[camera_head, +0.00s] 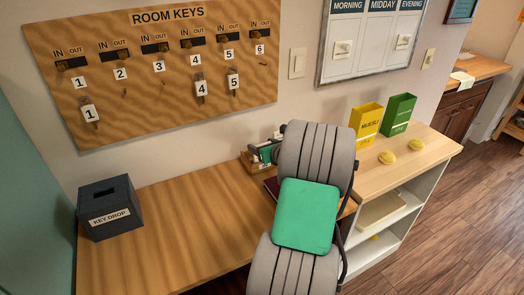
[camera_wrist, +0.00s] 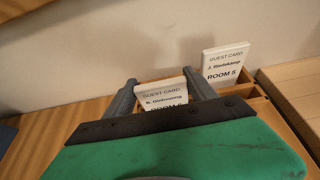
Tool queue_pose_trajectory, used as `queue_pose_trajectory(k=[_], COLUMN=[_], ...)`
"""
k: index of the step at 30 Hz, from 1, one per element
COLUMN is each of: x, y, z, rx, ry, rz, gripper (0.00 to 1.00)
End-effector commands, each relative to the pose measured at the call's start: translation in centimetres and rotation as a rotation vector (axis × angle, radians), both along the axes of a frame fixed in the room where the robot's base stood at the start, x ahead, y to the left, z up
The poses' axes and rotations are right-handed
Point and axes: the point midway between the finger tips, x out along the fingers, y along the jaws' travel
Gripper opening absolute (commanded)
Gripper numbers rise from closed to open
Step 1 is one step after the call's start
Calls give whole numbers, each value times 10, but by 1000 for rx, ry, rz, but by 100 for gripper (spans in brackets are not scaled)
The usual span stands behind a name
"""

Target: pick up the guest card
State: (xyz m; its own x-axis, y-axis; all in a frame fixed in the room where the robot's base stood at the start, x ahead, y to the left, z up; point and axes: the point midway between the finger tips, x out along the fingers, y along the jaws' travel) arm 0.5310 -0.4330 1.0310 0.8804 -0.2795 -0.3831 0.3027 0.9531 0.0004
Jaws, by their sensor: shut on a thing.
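In the wrist view my gripper (camera_wrist: 160,78) is shut on a white guest card (camera_wrist: 163,93), marked ROOM 6, which stands between its two grey fingers. The lower part of this card is hidden behind the dark bar of my gripper. A second guest card (camera_wrist: 226,61), marked J. Rietskamp and ROOM 5, stands just to the right, apart from the fingers. It stands in a wooden card box (camera_wrist: 262,108). I cannot tell whether the held card is clear of the box. In the head view the box (camera_head: 256,169) is partly hidden by my arm.
The wooden desk (camera_head: 180,220) is mostly clear, with a dark KEY DROP box (camera_head: 110,207) at its left. A key board (camera_head: 150,70) hangs on the wall behind. To the right, yellow (camera_head: 366,120) and green (camera_head: 398,115) boxes stand on a shelf unit (camera_head: 430,145).

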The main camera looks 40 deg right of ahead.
Motion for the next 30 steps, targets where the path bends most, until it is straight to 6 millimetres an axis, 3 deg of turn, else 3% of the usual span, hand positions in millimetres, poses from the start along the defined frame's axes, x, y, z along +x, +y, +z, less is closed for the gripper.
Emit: queue_pose_trajectory(k=[5,9,17,24,30], x=[0,0,-45,-96,-110], y=[0,-1,32,72,84], z=[17,43,102,122,129], rx=[0,-1,-6,-3,-1], ry=[-1,-2,-2,-2,-1], rz=[0,0,-3,-3,0], gripper=[25,25,25,25,25])
